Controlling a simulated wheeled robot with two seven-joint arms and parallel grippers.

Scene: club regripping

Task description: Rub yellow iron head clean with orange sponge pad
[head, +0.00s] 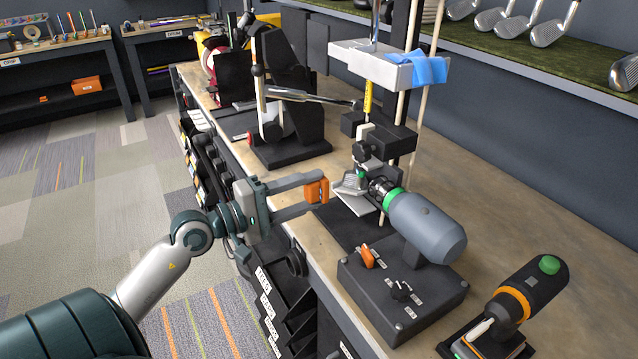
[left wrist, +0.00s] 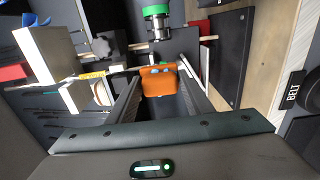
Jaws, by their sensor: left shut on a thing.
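My left gripper (head: 316,191) is shut on the orange sponge pad (head: 322,190) and holds it out over the near edge of the bench. The pad also shows between the fingers in the left wrist view (left wrist: 158,82). A silver iron head (head: 349,187) is just right of the pad, below a club shaft with a yellow section (head: 368,97) held upright in a black clamp. The yellow section also shows in the left wrist view (left wrist: 92,75). A small gap seems to separate pad and head; contact is hard to tell. My right gripper is not in view.
A grey motor with a green collar (head: 425,227) stands close right of the iron head, above a black switch box (head: 400,290). A white block with a blue cloth (head: 430,68) is above. A black stand (head: 285,130) is behind left. Bare bench (head: 520,220) lies right.

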